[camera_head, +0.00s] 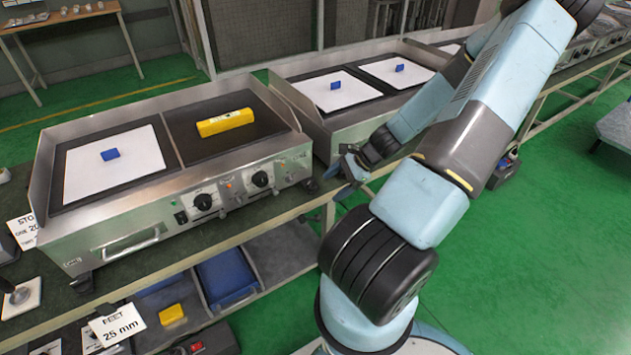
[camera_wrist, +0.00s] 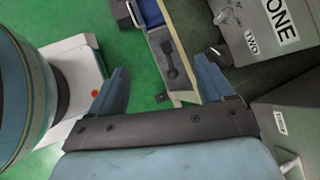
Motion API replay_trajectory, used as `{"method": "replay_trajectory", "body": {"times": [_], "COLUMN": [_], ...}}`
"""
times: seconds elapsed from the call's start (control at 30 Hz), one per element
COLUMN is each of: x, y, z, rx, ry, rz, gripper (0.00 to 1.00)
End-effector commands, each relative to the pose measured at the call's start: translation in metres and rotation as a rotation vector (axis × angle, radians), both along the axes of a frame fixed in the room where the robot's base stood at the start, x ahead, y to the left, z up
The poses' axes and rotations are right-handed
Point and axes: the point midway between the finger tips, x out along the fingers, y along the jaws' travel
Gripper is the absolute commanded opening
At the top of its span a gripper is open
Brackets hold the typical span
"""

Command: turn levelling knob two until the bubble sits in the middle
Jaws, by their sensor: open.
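A steel griddle unit (camera_head: 110,200) stands on the bench. A yellow spirit level (camera_head: 226,122) lies on its dark right plate; its bubble is too small to read. Two black knobs, one (camera_head: 203,201) and another (camera_head: 260,179), sit on its front panel. My gripper (camera_head: 345,168) is open and apart from the unit's right front corner. In the wrist view my gripper (camera_wrist: 160,85) has spread fingers with nothing held between them.
A second unit (camera_head: 345,120) stands close behind on the right. A white sheet (camera_head: 85,165) with a blue block (camera_head: 110,154) covers the left plate. Below are a blue bin (camera_head: 225,278), a yellow block (camera_head: 171,314) and a 25 mm feet card (camera_head: 117,324). Green floor (camera_head: 520,260) is open at right.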

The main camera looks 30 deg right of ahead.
Motion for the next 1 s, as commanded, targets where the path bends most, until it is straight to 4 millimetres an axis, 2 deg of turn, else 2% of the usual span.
{"method": "replay_trajectory", "body": {"times": [0.1, 0.3, 0.6, 0.8, 1.0], "x": [0.000, 0.004, 0.012, 0.015, 0.018], "y": [-0.007, -0.020, -0.048, -0.062, -0.064], "z": [-0.013, -0.027, -0.035, -0.034, -0.035], "rx": [0.089, 0.230, 0.434, 0.514, 0.536], "ry": [-0.006, -0.025, -0.069, -0.089, -0.095], "rz": [-0.118, -0.309, -0.581, -0.684, -0.708], "gripper": [0.81, 0.81, 0.81, 0.81, 0.81]}}
